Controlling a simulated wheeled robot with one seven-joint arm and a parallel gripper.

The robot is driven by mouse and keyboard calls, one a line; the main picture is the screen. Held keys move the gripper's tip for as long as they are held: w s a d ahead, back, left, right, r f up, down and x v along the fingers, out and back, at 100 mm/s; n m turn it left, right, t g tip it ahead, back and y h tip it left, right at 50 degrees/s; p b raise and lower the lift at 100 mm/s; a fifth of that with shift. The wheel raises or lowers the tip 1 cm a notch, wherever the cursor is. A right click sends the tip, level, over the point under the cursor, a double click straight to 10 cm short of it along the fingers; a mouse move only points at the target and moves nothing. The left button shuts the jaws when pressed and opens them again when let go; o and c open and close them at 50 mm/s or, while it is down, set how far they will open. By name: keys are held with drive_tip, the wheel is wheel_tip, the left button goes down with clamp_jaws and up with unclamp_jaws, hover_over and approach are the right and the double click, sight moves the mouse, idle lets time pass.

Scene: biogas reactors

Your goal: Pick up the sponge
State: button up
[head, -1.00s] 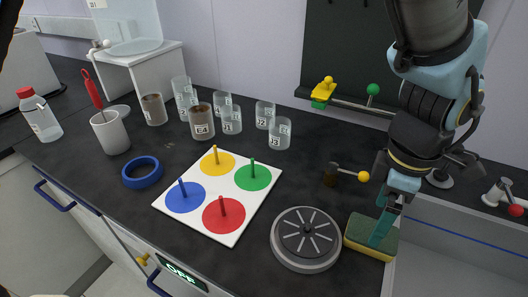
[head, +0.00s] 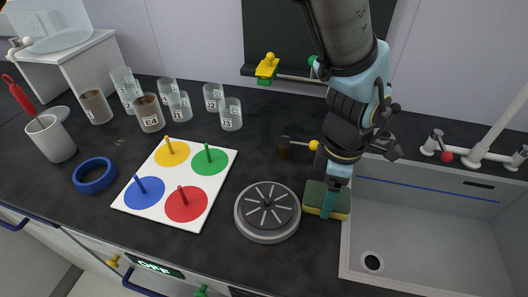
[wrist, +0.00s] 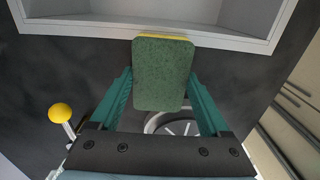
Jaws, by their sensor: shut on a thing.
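The sponge (head: 312,197), green with a yellow layer, is at the counter's right part, between the round grey disc and the sink. My gripper (head: 327,205) points down at it, with a teal finger across its near side. In the wrist view the sponge's green face (wrist: 162,85) fills the space between the two teal fingers of my gripper (wrist: 160,78), and its yellow layer shows along the top edge. My gripper is shut on the sponge. I cannot tell whether its underside touches the counter.
The grey disc (head: 267,212) stands just left of the sponge, and the sink (head: 430,225) is just right. A white board with coloured pegs (head: 205,203) lies farther left. Several glass beakers (head: 231,115) stand behind. A yellow-knobbed tap (head: 314,145) is behind the gripper.

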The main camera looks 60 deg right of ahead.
drive_tip(key=c, duration=0.7)
drive_tip(key=shift+o, duration=0.2)
wheel_tip(320, 180, up, 10)
drive_tip(key=b, duration=0.2)
drive_tip(key=shift+b, duration=0.3)
